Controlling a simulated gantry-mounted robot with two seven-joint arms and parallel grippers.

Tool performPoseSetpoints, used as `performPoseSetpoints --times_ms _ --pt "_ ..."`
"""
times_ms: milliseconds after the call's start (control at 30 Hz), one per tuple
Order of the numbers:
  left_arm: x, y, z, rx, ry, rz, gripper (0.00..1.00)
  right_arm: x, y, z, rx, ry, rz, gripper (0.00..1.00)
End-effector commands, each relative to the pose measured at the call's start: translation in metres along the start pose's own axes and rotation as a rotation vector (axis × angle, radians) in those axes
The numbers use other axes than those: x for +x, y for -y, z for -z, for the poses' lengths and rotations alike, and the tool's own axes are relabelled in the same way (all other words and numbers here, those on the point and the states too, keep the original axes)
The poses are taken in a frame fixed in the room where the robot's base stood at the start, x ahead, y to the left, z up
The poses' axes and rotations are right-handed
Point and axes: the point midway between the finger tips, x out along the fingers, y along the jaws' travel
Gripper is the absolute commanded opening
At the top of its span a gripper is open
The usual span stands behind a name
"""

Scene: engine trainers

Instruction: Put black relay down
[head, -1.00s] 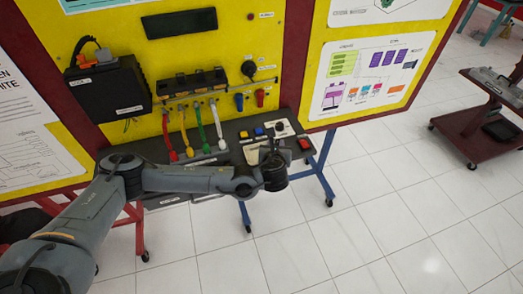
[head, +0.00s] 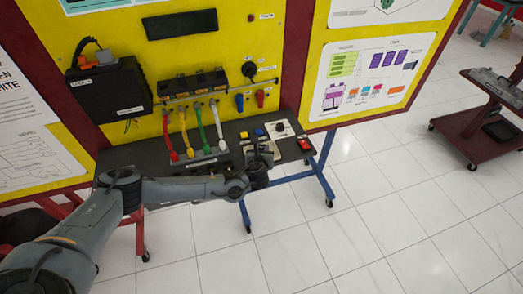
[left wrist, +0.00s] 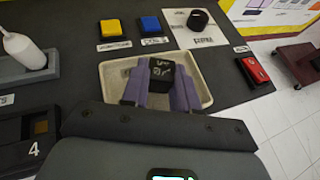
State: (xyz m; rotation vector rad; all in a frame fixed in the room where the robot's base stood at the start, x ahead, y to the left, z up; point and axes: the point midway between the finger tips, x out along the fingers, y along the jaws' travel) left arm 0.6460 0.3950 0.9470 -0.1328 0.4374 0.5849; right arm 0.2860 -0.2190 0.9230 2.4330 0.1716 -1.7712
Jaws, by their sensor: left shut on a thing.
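The black relay (left wrist: 161,72), with white marks on top, is between the purple fingers of my left gripper (left wrist: 160,88) in the left wrist view. The gripper is shut on it. The relay is over a shallow beige tray (left wrist: 113,72) on the dark shelf; I cannot tell whether it touches the tray floor. In the head view my left gripper (head: 256,160) is at the shelf's front, and my wrist hides much of the tray and the relay. My right gripper is in neither view.
Behind the tray are a yellow block (left wrist: 112,29), a blue block (left wrist: 151,25) and a black knob (left wrist: 197,20) on a white plate. A red block (left wrist: 252,70) is at right. A white-capped lever (left wrist: 22,48) and a numbered black box (left wrist: 30,140) are at left.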

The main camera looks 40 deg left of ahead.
Motion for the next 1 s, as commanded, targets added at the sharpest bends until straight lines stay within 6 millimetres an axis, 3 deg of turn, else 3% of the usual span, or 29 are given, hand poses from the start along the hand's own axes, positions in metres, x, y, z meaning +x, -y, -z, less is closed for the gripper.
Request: performPoseSetpoints --times_ms 367,400,533,1000 --pt "0.0018 0.0001 0.003 -0.001 0.001 0.0 0.0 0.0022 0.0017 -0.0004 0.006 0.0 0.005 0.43" --pt "0.0014 0.0001 0.0022 -0.001 0.001 0.0 0.33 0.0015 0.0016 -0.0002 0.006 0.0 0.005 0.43" --pt "0.0013 0.0001 0.002 -0.001 0.001 0.0 0.53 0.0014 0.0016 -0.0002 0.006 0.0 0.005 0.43" --pt "-0.0062 0.0005 -0.0016 -0.002 0.003 0.0 0.54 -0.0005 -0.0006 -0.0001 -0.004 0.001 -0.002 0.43"
